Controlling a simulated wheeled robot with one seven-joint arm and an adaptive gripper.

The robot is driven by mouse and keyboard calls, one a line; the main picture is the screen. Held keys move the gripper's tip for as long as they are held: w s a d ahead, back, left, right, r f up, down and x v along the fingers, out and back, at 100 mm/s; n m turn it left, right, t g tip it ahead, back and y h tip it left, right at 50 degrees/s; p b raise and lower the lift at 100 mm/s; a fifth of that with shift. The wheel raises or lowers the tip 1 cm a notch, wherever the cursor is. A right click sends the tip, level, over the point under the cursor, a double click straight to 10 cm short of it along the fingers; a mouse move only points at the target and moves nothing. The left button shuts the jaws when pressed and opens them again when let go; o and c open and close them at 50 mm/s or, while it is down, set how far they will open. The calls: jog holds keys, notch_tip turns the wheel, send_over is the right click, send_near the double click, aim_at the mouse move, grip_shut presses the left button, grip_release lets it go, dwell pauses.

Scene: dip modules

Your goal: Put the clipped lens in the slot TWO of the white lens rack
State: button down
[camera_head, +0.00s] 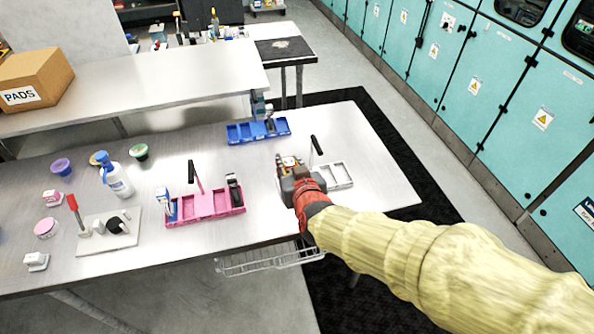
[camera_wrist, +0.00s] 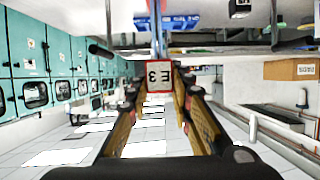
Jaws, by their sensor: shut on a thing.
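The white lens rack (camera_head: 341,175) is at the right of the table in the head view, with its left part hidden behind my gripper. A black-handled post stands at it. My gripper (camera_head: 289,163) is over the rack's left side. In the wrist view my gripper (camera_wrist: 157,92) is shut on the clipped lens, of which a pale tag (camera_wrist: 157,68) marked E3 shows between the fingertips. The lens itself is hard to make out. I cannot tell whether it touches the rack, and the slot numbers are not readable.
A pink rack (camera_head: 207,213) stands left of my gripper and a blue rack (camera_head: 245,133) behind it. A blue-capped bottle (camera_head: 119,182), small tubs and a pale stand (camera_head: 94,240) are farther left. Bare table lies right of the white rack.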

jog(key=w+d+f+b, duration=0.2)
jog(key=w+f+b, duration=0.3)
jog(key=w+f, duration=0.7)
jog(key=shift+w+d+f, duration=0.35)
jog(key=shift+w+d, duration=0.05)
jog(key=shift+w, duration=0.05)
jog(key=shift+f+b, duration=0.2)
jog(key=shift+b, duration=0.15)
jog(key=c, duration=1.6)
grip_release()
jog(key=shift+r, duration=0.15)
